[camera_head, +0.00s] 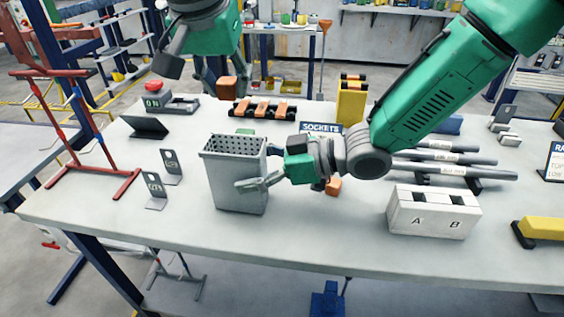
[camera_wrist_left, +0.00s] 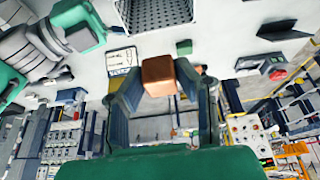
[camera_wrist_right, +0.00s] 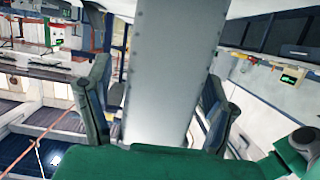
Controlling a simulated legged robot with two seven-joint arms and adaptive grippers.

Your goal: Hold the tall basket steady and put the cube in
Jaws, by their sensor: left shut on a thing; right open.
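The tall grey basket (camera_head: 235,180) stands upright on the table, with a perforated inside and an open top. Its grey wall fills the middle of the right wrist view (camera_wrist_right: 165,75). My right gripper (camera_head: 258,168) is open, with its fingers on either side of the basket wall; whether they touch it is unclear. My left gripper (camera_head: 213,86) is shut on an orange-brown cube (camera_head: 227,89), held in the air above and behind the basket. The cube shows between the fingertips in the left wrist view (camera_wrist_left: 158,76), with the basket's opening (camera_wrist_left: 158,12) beyond.
Another orange block (camera_head: 333,187) lies partly hidden near my right gripper. A white box marked A and B (camera_head: 432,212) stands to the right. Two small signs (camera_head: 155,188) stand left of the basket. A rack with orange blocks (camera_head: 265,110) lies behind. The table front is clear.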

